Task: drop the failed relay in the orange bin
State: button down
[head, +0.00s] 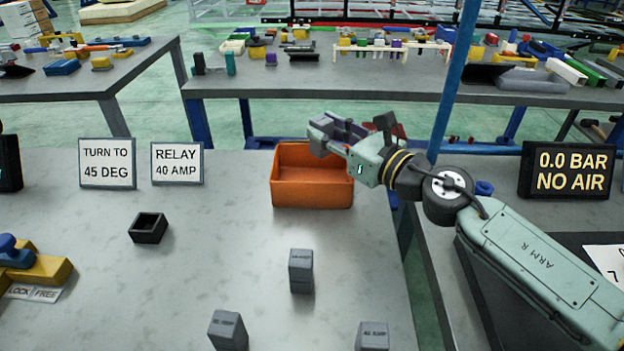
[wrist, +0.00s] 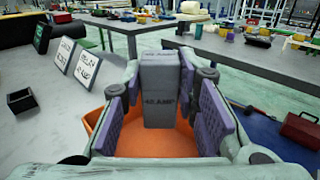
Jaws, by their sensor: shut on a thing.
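The orange bin (head: 312,193) stands at the far right of the near grey table; its inside looks empty in the head view. My gripper (head: 333,132) is over the bin's back right part, above the rim. In the wrist view my gripper (wrist: 162,90) is shut on a grey block-shaped relay (wrist: 160,72), with a purple pad on each side. The relay's printed label ends in AMP; its number is hard to read. The orange bin (wrist: 140,143) shows below and around the held relay. The relay is apart from the bin's floor.
Several grey relays stand on the table, one at the middle (head: 301,270), others at the front edge. An empty black socket (head: 148,228) sits left of the bin. Signs read "RELAY 40 AMP" (head: 177,163) and "TURN TO 45 DEG" (head: 107,163). A blue post (head: 455,80) rises behind my arm.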

jog(key=c, duration=1.2)
grip_release()
jog(key=shift+s+d, duration=0.1)
jog(key=v, duration=1.2)
jog(key=shift+r, duration=0.1)
